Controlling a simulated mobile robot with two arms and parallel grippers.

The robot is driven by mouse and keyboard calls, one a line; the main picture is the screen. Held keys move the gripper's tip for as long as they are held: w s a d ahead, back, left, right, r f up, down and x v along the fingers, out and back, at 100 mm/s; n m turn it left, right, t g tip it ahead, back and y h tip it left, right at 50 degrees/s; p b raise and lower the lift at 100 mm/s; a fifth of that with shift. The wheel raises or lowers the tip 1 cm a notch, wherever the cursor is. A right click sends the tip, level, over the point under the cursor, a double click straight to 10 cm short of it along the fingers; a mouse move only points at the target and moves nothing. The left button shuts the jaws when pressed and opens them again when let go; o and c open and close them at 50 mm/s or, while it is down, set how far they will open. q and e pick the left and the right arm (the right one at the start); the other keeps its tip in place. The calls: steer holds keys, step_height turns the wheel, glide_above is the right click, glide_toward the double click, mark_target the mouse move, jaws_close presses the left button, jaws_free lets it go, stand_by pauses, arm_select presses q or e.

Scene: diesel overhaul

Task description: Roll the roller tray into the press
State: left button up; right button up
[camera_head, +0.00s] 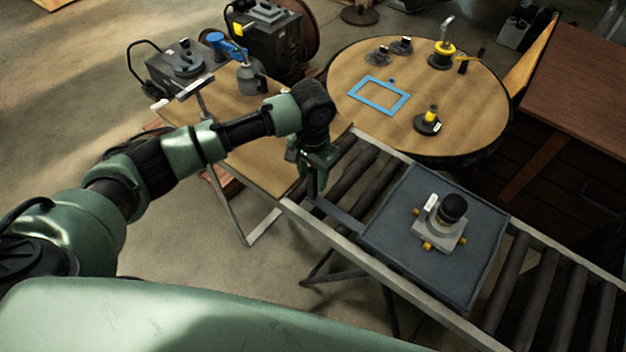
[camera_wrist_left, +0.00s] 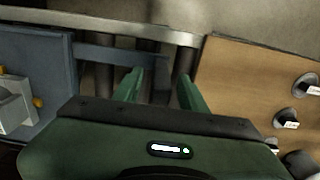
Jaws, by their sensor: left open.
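The roller tray (camera_head: 385,242) is a dark grey-blue flat tray lying on the roller conveyor (camera_head: 345,165). It carries a grey block with a black cap and brass fittings (camera_head: 440,228). A grey bar handle (camera_head: 338,212) sticks out from its left side. In the left wrist view the tray (camera_wrist_left: 45,50) is at the left, and its handle (camera_wrist_left: 105,55) reaches toward the space between my fingers. My left gripper (camera_head: 312,190) is open, pointing down over the rollers close to the handle's end; it also shows in the wrist view (camera_wrist_left: 160,95). I cannot tell whether it touches the handle. I cannot identify the press.
A round wooden table (camera_head: 470,100) with a blue frame (camera_head: 378,95) and small parts stands behind the conveyor. A wooden bench (camera_head: 255,145) with tools is at the conveyor's left end. Bare rollers (camera_head: 550,290) continue right of the tray. A brown table (camera_head: 580,80) is at the right.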

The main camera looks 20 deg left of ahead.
arm_select(q)
steer(key=f, duration=0.3)
steer(key=shift+w+f, duration=0.2)
steer(key=shift+f, duration=0.25)
jaws_close()
arm_select(e)
steer(key=shift+w+d+r, duration=0.25)
steer(key=shift+w+r, duration=0.15)
steer(key=shift+w, duration=0.2)
arm_select(q)
steer(key=shift+a, duration=0.1)
arm_select(e)
steer(key=shift+a, duration=0.2)
